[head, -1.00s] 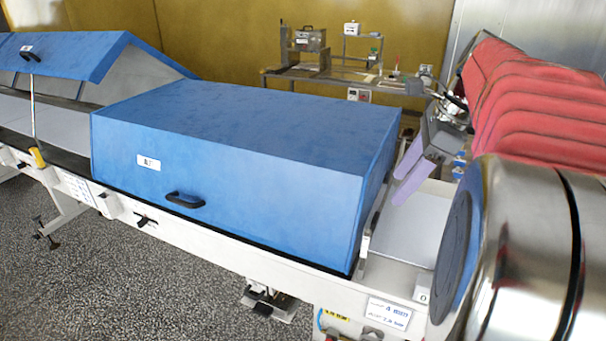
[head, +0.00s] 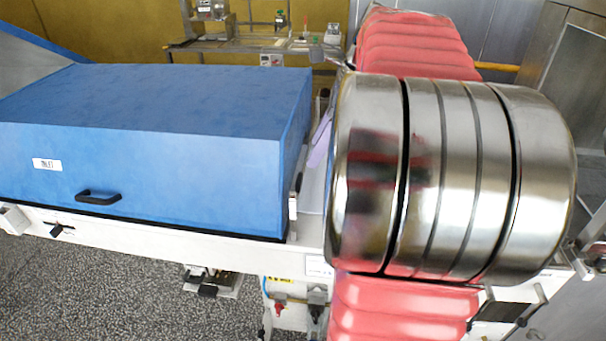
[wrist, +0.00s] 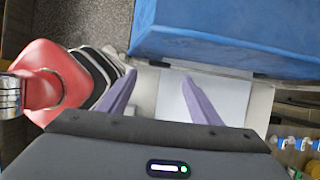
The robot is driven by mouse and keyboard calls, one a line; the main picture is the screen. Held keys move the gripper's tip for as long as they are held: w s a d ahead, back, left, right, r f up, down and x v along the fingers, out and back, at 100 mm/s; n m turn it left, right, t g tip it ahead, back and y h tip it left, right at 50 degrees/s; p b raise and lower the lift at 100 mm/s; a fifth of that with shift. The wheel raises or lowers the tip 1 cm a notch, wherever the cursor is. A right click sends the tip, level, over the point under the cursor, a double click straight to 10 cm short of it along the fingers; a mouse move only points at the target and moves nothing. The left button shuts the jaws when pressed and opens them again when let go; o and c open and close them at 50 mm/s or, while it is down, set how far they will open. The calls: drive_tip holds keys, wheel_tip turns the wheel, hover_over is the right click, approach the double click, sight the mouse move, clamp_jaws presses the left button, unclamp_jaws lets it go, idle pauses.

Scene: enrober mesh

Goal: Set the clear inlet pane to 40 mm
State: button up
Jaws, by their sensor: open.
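The inlet end of the blue hood (head: 285,150) faces right in the head view. A thin upright strip (head: 297,185) stands at that end and appears to be the edge of the clear inlet pane; its face and the gap under it cannot be made out. My gripper (wrist: 159,76) is open and empty in the wrist view, its two purple fingers spread above a pale flat surface (wrist: 205,100) just outside the hood. In the head view one purple finger (head: 320,143) shows right of the strip, and my arm hides the rest.
The blue hood also fills the upper right of the wrist view (wrist: 230,30). It has a black handle (head: 98,197) and a white label (head: 47,165). A bench with equipment (head: 265,48) stands behind. Blue and yellow fittings (wrist: 300,145) lie at the wrist view's lower right.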

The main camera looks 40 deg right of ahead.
sight(300, 178)
drive_tip(key=x, duration=0.9)
drive_tip(key=shift+w+a+f, duration=0.1)
drive_tip(key=shift+w+f, duration=0.05)
drive_tip(key=shift+f, duration=0.25)
drive_tip(key=shift+c, duration=0.5)
